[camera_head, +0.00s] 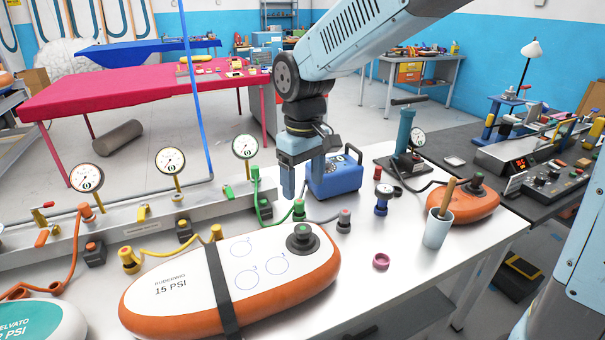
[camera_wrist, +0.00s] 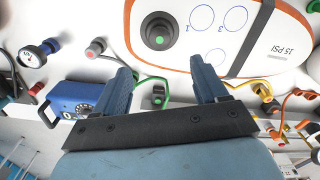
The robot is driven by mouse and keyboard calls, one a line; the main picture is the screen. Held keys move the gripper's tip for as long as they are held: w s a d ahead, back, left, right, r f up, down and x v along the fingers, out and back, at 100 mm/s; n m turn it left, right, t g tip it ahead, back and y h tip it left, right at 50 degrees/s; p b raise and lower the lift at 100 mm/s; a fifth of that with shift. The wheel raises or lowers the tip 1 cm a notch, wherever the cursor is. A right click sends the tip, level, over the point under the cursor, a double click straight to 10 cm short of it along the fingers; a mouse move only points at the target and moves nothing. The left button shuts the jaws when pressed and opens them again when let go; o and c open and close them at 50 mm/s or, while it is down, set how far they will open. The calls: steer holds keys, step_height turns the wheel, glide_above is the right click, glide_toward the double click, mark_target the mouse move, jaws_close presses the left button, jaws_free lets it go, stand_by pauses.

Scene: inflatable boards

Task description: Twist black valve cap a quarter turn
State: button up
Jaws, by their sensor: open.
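A black valve cap (camera_head: 303,238) with a green centre sits on a white-topped inflatable board (camera_head: 180,277) with orange sides, marked 15 PSI. In the wrist view the cap (camera_wrist: 159,30) shows near the top, beyond my fingertips, on the board (camera_wrist: 228,60). My gripper (camera_head: 302,190) is open and empty, pointing down above the bench behind the cap and apart from it. In the wrist view its two blue fingers (camera_wrist: 163,75) are spread, with a small green-topped fitting showing between them.
A blue pump box (camera_head: 336,176) stands close behind my gripper. A rail with gauges (camera_head: 171,160) and coloured hoses runs at left. A grey cup (camera_head: 437,228), a blue gauge (camera_head: 383,197), a pink ring (camera_head: 381,261) and a smaller orange board (camera_head: 462,203) are at right.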

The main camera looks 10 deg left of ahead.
mark_target(304, 229)
step_height(304, 229, down, 13)
steer(key=shift+r, duration=0.2)
stand_by(0.3)
steer(key=c, duration=1.1)
steer(key=shift+n, duration=2.6)
